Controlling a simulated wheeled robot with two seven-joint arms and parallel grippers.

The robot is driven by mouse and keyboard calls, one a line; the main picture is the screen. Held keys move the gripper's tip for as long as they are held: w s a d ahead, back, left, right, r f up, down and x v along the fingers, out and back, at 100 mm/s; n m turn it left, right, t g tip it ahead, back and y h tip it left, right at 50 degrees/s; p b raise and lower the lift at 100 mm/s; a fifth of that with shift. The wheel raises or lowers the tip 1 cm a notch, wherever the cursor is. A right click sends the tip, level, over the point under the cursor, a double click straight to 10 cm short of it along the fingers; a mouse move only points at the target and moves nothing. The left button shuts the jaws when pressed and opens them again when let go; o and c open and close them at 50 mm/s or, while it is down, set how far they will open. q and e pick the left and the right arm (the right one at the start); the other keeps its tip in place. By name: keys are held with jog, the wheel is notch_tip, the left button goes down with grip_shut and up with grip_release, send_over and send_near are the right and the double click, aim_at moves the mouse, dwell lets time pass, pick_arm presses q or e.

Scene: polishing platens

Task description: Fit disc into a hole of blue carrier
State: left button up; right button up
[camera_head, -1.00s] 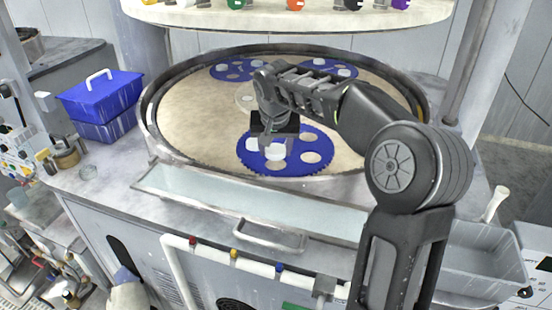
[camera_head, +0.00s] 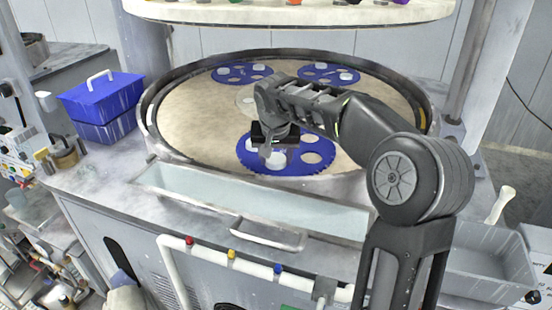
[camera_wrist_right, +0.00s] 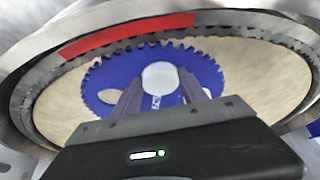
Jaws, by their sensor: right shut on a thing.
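The near blue carrier (camera_head: 309,169) is a toothed blue plate with round holes, lying on the beige platen (camera_head: 197,118); it also shows in the wrist view (camera_wrist_right: 120,68). My right gripper (camera_head: 277,157) points down over it, shut on a white disc (camera_wrist_right: 160,76). The disc shows between the fingertips in the wrist view, at or just above the carrier. I cannot tell whether it is seated in a hole. Open holes show beige at the carrier's right side. The gripper hides part of the carrier. My left gripper is not in view.
Two more blue carriers with white discs lie at the back left (camera_head: 228,78) and back right (camera_head: 326,68). A raised metal rim (camera_head: 150,125) surrounds the platen. A blue box (camera_head: 103,98) stands at left and a grey bin (camera_head: 490,250) at right.

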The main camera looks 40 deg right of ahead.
jog(key=o, duration=1.5)
jog(key=shift+s+a+f, duration=0.1)
jog(key=shift+s+f, duration=0.05)
jog(key=shift+f, duration=0.35)
jog(key=shift+s+a+f, duration=0.1)
jog(key=shift+f, duration=0.4)
jog(key=shift+c, duration=0.2)
jog(key=shift+d+r, duration=0.1)
jog(key=shift+d+r+g+p, duration=0.1)
jog(key=shift+r+g+p, duration=0.2)
jog(key=shift+r+p, duration=0.35)
jog(key=b+v, duration=0.1)
jog(key=v, duration=1.1)
jog(key=shift+w+r, duration=0.1)
